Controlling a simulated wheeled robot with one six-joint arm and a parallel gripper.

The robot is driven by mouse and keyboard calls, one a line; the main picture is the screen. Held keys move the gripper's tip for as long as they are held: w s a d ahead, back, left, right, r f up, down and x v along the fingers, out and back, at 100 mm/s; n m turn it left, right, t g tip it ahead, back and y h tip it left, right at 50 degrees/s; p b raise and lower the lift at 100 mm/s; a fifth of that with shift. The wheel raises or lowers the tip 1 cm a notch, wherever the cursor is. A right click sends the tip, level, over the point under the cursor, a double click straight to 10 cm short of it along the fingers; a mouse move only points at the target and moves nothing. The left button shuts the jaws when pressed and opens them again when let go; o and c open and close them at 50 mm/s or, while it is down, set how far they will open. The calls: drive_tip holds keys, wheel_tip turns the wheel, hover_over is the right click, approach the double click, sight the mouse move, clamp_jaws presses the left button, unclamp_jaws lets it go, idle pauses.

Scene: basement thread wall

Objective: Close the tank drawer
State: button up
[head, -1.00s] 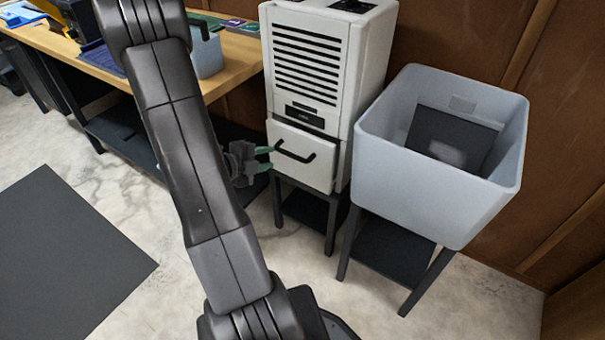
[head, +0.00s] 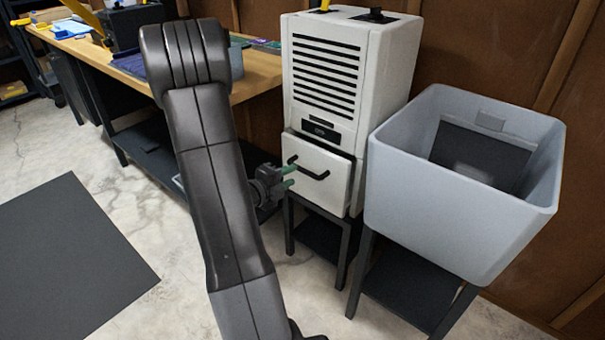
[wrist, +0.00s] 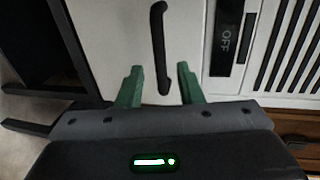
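The tank drawer (head: 318,182) is the white lower front of a tall white machine (head: 338,75) with a slatted grille. It sticks out a little from the body. Its black bar handle (head: 312,172) also shows in the wrist view (wrist: 160,45), running between the lines of my fingers. My gripper (head: 289,176) is at the left part of the drawer front, by the handle's left end. In the wrist view its green fingers (wrist: 160,88) stand apart, with the handle's near end between them. I cannot tell whether they touch it.
A large pale grey bin (head: 465,195) on a dark stand is close right of the machine. A wooden workbench (head: 255,75) is behind on the left. A dark mat (head: 70,265) lies on the floor at left. The machine's display (wrist: 228,42) reads OFF.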

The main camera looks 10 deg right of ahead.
sight(301, 171)
drive_tip(key=b+x, duration=0.1)
drive_tip(key=x, duration=0.5)
drive_tip(key=shift+w+d, duration=0.15)
drive_tip(key=shift+d, duration=0.05)
clamp_jaws()
